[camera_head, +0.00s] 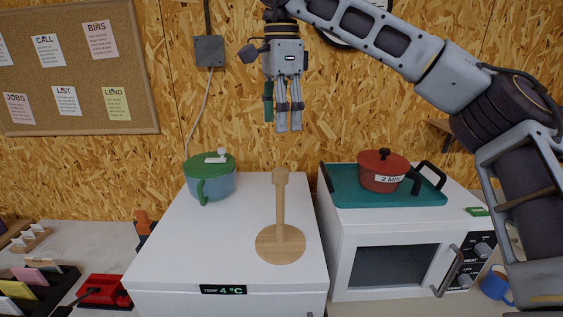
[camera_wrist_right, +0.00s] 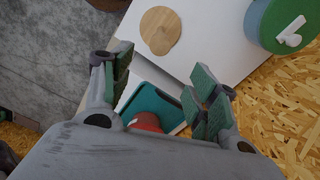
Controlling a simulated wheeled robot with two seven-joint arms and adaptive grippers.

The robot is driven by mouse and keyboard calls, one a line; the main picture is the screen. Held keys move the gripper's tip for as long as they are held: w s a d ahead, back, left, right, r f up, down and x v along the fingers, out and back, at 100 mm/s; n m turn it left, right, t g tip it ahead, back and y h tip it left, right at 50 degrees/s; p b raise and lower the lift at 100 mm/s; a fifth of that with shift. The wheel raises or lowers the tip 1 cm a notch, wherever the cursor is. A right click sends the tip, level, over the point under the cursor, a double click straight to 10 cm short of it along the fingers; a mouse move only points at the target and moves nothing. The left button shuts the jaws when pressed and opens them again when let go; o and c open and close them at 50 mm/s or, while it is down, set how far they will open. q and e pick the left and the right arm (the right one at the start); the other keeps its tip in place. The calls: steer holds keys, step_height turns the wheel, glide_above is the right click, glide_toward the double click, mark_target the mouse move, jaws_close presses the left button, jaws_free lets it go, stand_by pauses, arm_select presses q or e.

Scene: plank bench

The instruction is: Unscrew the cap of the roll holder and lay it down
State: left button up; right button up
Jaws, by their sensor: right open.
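The wooden roll holder (camera_head: 281,243) stands upright on the white fridge-like box, with a round base and a bare post. Its cap (camera_head: 281,176) is the wider knob at the top of the post. My right gripper (camera_head: 283,126) points down, open and empty, above the cap with a clear gap. In the right wrist view the holder (camera_wrist_right: 160,28) shows from above, beyond the open fingers (camera_wrist_right: 161,72); cap and base overlap there. My left gripper is not in view.
A blue pot with a green lid (camera_head: 210,178) stands on the white box (camera_head: 165,250), left of the holder. A red pot (camera_head: 384,170) sits on a teal tray (camera_head: 340,188) on the microwave (camera_head: 345,225) at right. The box top's front left is free.

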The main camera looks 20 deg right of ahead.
steer(key=f, duration=0.2)
steer(key=b, duration=0.1)
glide_above(282, 170)
steer(key=shift+f, duration=2.75)
steer(key=shift+f+b, duration=0.3)
steer(key=shift+f, duration=2.25)
steer(key=c, duration=1.1)
steer(key=shift+r+p, duration=2.1)
steer(key=shift+r, duration=0.4)
